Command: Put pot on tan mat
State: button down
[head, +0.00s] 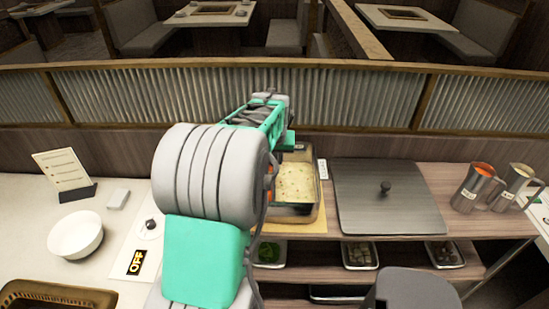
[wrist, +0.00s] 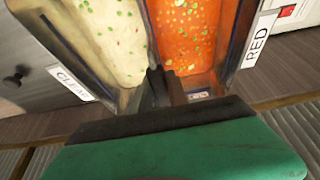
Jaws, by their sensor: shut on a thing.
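The pot (head: 318,190) is a rectangular metal vessel at the centre of the head view, partly hidden by my arm. In the wrist view the pot (wrist: 240,35) shows two compartments, pale broth labelled CLEAR and red broth labelled RED, parted by a wall. My gripper (wrist: 157,82) is shut on the pot at the near end of this wall. The tan mat (head: 300,229) shows as a strip below the pot's near edge. The pot is over the mat in the picture; I cannot tell whether it touches it.
A grey lid plate with a knob (head: 365,210) lies right of the pot. Two metal pitchers (head: 467,194) stand farther right. Small food trays (head: 360,255) sit on the shelf below.

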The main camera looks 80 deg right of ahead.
jog(key=shift+d+f+b, duration=0.1)
jog(key=shift+f+b, duration=0.05)
jog(key=shift+b, duration=0.2)
dwell(0.3)
jog(key=c, duration=1.2)
grip_release()
jog(key=shift+f, duration=0.15)
jog(key=shift+o, duration=0.2)
jog(key=shift+a+f, duration=0.2)
jog(key=o, duration=0.8)
jog(key=shift+r, duration=0.15)
jog(key=shift+c, duration=0.2)
jog(key=shift+d, duration=0.1)
jog(key=shift+r+p, duration=3.25)
jog(key=shift+r, duration=2.35)
jog(key=shift+f, duration=0.1)
